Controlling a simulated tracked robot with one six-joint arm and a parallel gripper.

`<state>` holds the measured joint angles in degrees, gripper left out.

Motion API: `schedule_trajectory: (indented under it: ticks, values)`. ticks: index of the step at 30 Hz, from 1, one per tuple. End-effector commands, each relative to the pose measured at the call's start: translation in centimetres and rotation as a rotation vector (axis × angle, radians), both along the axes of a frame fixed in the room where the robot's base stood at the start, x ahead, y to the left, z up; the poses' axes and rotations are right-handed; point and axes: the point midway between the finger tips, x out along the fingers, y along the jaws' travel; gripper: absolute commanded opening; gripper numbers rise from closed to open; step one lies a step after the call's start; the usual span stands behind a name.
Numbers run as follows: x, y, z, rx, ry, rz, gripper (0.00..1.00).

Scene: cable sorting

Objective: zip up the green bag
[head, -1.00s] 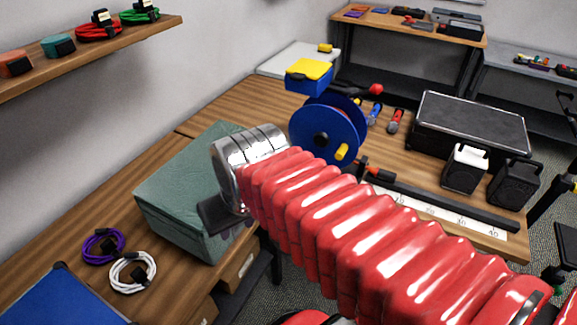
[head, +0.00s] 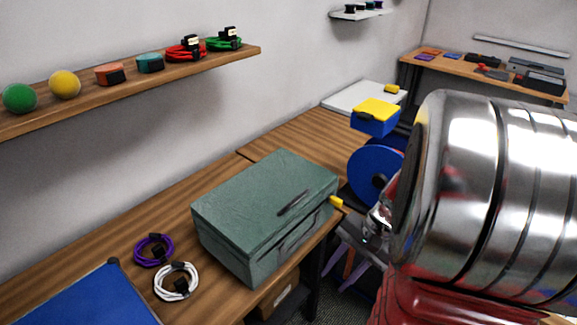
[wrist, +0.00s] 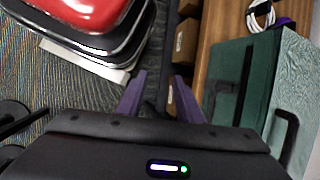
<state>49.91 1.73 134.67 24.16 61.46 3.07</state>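The green bag (head: 235,205) is a boxy case on the wooden bench, in the middle of the head view. A dark strip lies on its top and a dark handle is on its front. A small yellow piece (head: 336,202) shows at its right end; I cannot tell if it belongs to the bag. I cannot tell how far any zip is closed. My gripper (head: 352,258) is right of the bag, below its top and apart from it. In the wrist view my gripper (wrist: 160,97) has its purple fingers apart with nothing between them, and the bag (wrist: 258,85) is to their right.
A purple cable coil (head: 153,250) and a white coil (head: 176,282) lie left of the bag, near a blue panel (head: 90,300). A blue reel (head: 372,172) stands behind my arm. A wall shelf (head: 130,87) hangs above. Boxes (wrist: 185,45) sit under the bench.

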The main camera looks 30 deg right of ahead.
Motion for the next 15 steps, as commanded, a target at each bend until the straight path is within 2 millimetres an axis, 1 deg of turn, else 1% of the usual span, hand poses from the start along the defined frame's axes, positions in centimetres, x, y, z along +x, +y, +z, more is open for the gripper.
schedule_trajectory:
  ticks: [1,6,11,15]
  values:
    - [-0.2,-0.5,-0.6,0.049,0.012,-0.058,0.33]
    - [0.0,-2.0,-2.1,0.214,0.024,-0.253,0.33]
    - [0.4,-3.7,-3.1,0.378,0.019,-0.442,0.33]
    - [1.1,-5.6,-3.8,0.531,-0.002,-0.611,0.33]
